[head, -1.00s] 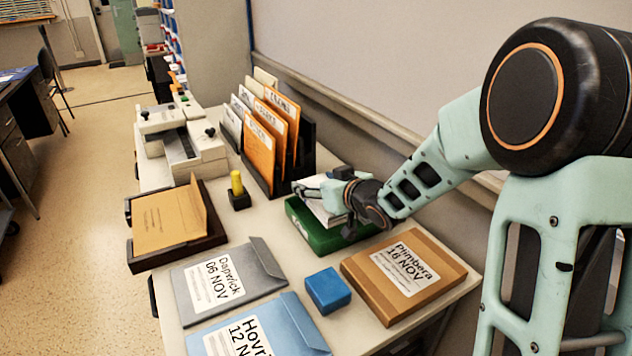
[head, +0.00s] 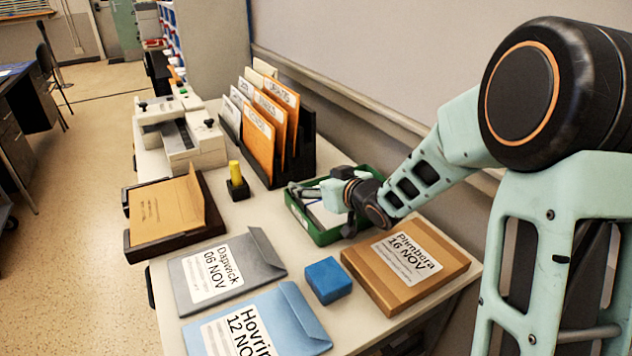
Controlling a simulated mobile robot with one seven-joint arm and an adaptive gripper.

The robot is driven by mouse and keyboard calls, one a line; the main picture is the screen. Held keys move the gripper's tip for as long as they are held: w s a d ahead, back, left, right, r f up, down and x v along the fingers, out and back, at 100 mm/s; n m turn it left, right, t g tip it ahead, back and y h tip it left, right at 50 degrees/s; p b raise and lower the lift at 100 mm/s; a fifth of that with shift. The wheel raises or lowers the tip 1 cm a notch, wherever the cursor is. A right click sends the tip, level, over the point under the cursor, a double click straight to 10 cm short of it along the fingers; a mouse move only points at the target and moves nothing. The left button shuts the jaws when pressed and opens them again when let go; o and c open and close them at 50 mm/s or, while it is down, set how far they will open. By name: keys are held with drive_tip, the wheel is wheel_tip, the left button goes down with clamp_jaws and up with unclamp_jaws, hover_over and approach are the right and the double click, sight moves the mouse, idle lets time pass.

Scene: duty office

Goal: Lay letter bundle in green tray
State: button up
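The green tray (head: 318,233) stands on the desk near the wall, beside the brown Plimbera envelope. My gripper (head: 326,203) reaches down over it from the right, with its fingers at or inside the rim. A pale, whitish surface, apparently the letter bundle (head: 328,217), shows low inside the tray under my gripper. The gripper hides much of it. I cannot tell whether the fingers are still closed on it.
A brown Plimbera envelope (head: 405,262), a blue block (head: 327,281), a grey envelope (head: 226,271) and a blue envelope (head: 258,325) lie in front. A black file rack (head: 303,150) stands behind. A yellow-handled stamp (head: 236,182) and a dark tray (head: 163,243) are left.

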drive_tip(key=shift+o, duration=0.2)
drive_tip(key=v, duration=1.2)
drive_tip(key=shift+d, duration=0.1)
